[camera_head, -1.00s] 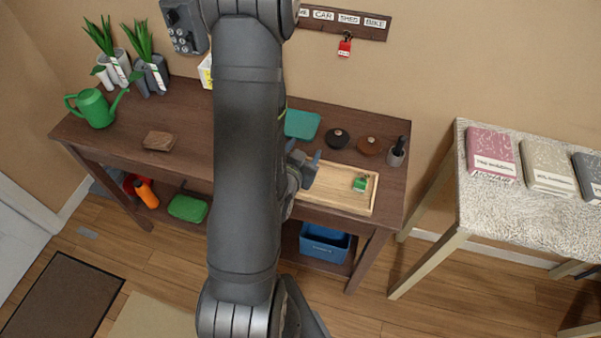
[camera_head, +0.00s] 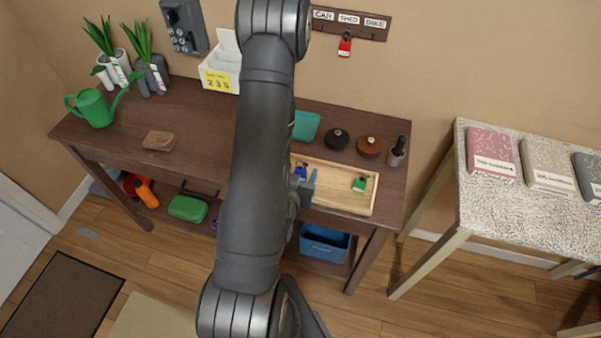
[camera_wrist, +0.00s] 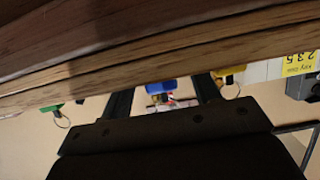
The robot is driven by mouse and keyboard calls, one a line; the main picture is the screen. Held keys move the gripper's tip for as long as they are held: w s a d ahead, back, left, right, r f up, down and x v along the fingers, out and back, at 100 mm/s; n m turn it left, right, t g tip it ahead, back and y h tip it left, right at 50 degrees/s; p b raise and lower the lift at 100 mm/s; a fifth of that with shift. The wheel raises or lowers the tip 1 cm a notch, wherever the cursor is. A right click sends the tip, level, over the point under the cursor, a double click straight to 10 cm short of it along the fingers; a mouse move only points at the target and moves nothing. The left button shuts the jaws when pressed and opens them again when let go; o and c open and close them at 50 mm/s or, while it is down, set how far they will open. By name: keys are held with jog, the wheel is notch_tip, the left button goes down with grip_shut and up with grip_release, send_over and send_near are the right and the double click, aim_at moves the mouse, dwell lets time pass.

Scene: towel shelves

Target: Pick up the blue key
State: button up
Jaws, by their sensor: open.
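The blue key (camera_head: 301,171) lies in the left part of the wooden tray (camera_head: 345,206) on the bench, partly hidden by my arm. In the wrist view its blue tag (camera_wrist: 174,86) shows between and beyond my finger tips. My gripper (camera_head: 303,184) is open and empty, close to the tag at the tray's left end. In the wrist view the two dark fingers of my gripper (camera_wrist: 163,93) stand apart on either side of the tag. I cannot tell whether they touch it.
A green key (camera_head: 359,184) lies in the tray's right part. A yellow tag (camera_wrist: 231,71) shows beside the right finger in the wrist view. A red key (camera_head: 345,47) hangs on the labelled wall rack (camera_head: 349,20). A white box (camera_head: 221,72) stands at the back.

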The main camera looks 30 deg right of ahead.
jog(key=shift+x, duration=1.25)
jog(key=c, duration=1.1)
jog(key=shift+o, duration=0.2)
jog(key=shift+r, duration=0.15)
jog(key=shift+r, duration=0.8)
notch_tip(320, 180, up, 2)
jog(key=shift+r, duration=0.1)
jog(key=s+d+r, duration=0.3)
jog(key=s+r, duration=0.4)
jog(key=s, duration=0.4)
jog(key=shift+d, duration=0.4)
